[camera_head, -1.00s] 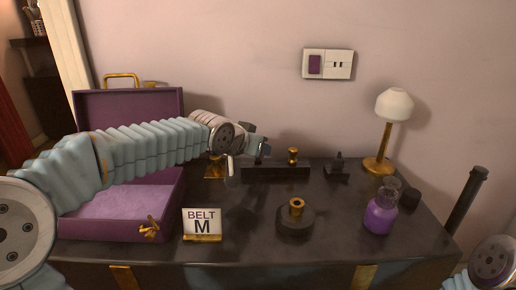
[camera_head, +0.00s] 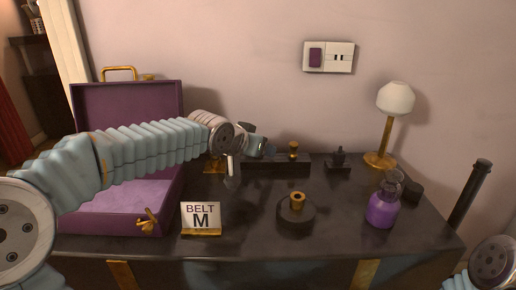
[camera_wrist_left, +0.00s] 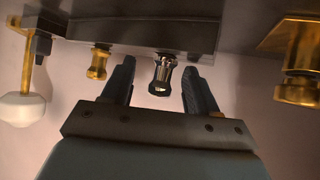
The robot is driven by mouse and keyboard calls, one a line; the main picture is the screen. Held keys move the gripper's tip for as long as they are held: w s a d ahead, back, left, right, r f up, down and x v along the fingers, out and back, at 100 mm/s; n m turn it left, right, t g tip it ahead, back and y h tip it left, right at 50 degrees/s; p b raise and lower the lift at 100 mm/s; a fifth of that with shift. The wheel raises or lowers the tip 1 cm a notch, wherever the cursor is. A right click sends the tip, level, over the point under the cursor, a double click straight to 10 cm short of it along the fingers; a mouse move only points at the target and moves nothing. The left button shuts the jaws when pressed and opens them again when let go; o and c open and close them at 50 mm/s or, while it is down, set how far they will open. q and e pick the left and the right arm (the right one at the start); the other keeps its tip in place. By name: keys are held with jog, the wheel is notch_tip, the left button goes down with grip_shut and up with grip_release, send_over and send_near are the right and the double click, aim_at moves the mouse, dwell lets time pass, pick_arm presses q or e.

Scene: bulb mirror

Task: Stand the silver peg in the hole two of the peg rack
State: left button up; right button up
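The black peg rack (camera_head: 277,170) stands near the wall at the back of the dark chest top. A gold peg (camera_head: 293,151) stands in its right part. The silver peg (camera_wrist_left: 161,77) stands upright in the rack in the left wrist view, beside the gold peg (camera_wrist_left: 98,63). My left gripper (camera_wrist_left: 160,85) is open, with one finger on each side of the silver peg and visible gaps between. In the head view my left gripper (camera_head: 256,147) is at the rack's left part and hides the silver peg and that end. My right gripper is out of view.
An open purple case (camera_head: 125,100) lies under my left arm. A BELT M sign (camera_head: 201,217), a round black base with a gold ring (camera_head: 296,212), a purple bottle (camera_head: 382,211), a small black stand (camera_head: 338,163) and a lamp (camera_head: 380,160) stand around.

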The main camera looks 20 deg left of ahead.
pick_arm(q)
jog(key=v, duration=1.3)
jog(key=shift+s+r, duration=0.25)
jog(key=shift+s, duration=0.05)
jog(key=shift+a, duration=0.1)
